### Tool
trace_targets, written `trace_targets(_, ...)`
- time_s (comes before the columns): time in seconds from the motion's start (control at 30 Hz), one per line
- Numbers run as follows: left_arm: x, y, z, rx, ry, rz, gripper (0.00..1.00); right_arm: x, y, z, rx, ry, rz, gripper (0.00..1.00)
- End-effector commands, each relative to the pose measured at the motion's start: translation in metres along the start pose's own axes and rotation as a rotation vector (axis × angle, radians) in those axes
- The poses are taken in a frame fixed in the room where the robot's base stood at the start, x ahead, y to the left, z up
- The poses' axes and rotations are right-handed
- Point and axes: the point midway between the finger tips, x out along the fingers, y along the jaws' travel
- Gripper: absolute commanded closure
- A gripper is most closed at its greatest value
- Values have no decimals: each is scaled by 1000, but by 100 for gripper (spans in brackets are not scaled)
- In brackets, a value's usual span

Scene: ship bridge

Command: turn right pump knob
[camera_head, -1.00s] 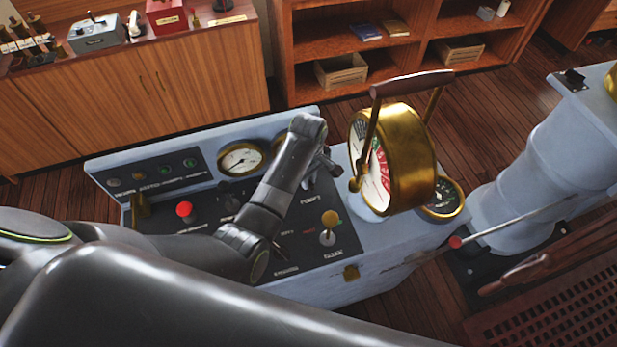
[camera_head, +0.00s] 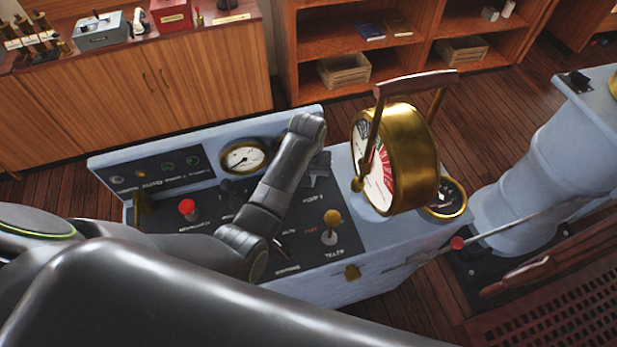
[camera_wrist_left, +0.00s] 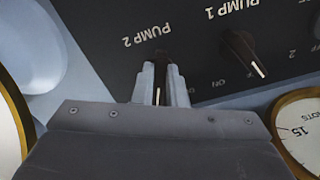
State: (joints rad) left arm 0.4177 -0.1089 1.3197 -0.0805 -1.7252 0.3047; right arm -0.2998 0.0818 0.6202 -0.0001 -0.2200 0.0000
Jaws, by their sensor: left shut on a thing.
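The right pump knob (camera_wrist_left: 161,56) is dark with a pale pointer line and sits by the upside-down PUMP 2 label in the left wrist view. My left gripper (camera_wrist_left: 162,72) is shut on it, one finger on each side; the fingers hide much of the knob. The pale line shows between the fingers, pointing nearly straight down the picture. In the head view my left gripper (camera_head: 319,168) is at the console panel, and the arm hides the knob. My right gripper is not in view.
The PUMP 1 knob (camera_wrist_left: 240,52) is close beside, its pointer slanted. The console (camera_head: 310,262) also bears a red knob (camera_head: 187,207), a yellow-topped lever (camera_head: 331,220), a gauge (camera_head: 243,157) and the brass telegraph (camera_head: 407,155) right of the gripper.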

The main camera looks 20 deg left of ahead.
Motion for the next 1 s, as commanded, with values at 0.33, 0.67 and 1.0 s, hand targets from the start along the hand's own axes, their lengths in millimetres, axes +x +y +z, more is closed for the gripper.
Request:
trace_targets(0.33,-1,-1,-1,107,3,0,100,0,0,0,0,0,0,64)
trace_targets(0.67,-1,-1,-1,121,3,0,100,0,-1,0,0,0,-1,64)
trace_targets(1.0,-1,-1,-1,119,3,0,66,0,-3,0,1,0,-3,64)
